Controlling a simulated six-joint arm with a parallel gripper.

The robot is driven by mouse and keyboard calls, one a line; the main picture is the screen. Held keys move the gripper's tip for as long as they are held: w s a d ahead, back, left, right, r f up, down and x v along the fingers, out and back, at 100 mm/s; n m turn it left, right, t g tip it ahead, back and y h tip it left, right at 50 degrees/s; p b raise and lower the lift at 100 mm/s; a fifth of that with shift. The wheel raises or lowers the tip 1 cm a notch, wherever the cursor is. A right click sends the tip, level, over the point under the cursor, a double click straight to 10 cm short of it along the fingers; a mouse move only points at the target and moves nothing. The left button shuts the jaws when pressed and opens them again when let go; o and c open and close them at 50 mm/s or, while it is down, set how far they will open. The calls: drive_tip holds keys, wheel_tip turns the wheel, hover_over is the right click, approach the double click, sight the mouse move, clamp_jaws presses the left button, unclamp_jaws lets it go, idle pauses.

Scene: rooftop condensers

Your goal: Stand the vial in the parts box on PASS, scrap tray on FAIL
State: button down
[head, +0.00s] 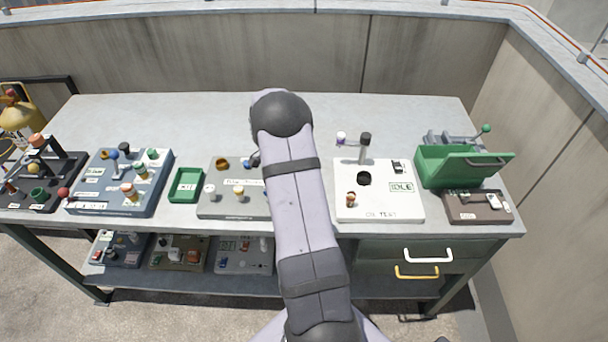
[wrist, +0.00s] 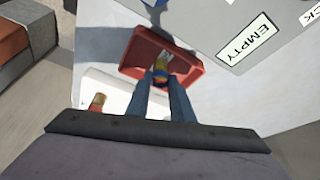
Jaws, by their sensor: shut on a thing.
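In the wrist view my gripper (wrist: 160,88) is shut on a small vial (wrist: 160,73) with yellow, blue and red on it. The vial is in front of a red tray (wrist: 135,65); I cannot tell whether it touches the tray. In the head view my arm hides the gripper, the vial and the red tray. The white tester (head: 385,206) at right of centre shows the word IDLE (head: 401,187); neither PASS nor FAIL is readable. An open green box (head: 450,170) stands at the bench's right end; I cannot tell whether it is the parts box.
A grey panel with an EMPTY label (wrist: 245,39) borders the red tray. A white block with an orange-topped piece (wrist: 97,103) lies at lower left. A small green tray (head: 186,185) and several fixtures line the left bench. The bench's back strip (head: 180,115) is clear.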

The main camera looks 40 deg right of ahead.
drive_tip(key=shift+f+b, duration=0.2)
drive_tip(key=shift+b, duration=0.1)
drive_tip(key=c, duration=1.6)
unclamp_jaws()
drive_tip(key=shift+r, duration=0.1)
drive_tip(key=shift+o, duration=0.2)
drive_tip(key=shift+r+p, duration=0.15)
drive_tip(key=shift+p, duration=0.15)
drive_tip(key=b+v, duration=0.3)
drive_tip(key=v, duration=0.9)
drive_tip(key=shift+a, duration=0.1)
drive_tip(key=s+a+f+n+y, duration=0.1)
drive_tip(key=s+a+f+n, duration=0.1)
drive_tip(key=s+a+n, duration=0.4)
drive_tip(key=s+a+f+n+t+y, duration=0.1)
drive_tip(key=s+a+n, duration=0.5)
drive_tip(key=a+n, duration=0.3)
drive_tip(key=s+a+f+n+y, duration=0.2)
drive_tip(key=s+a+n, duration=0.4)
drive_tip(key=a, duration=0.7)
drive_tip(key=shift+a+f+n+t, duration=0.3)
drive_tip(key=shift+a+f+n, duration=0.05)
drive_tip(key=shift+n, duration=0.35)
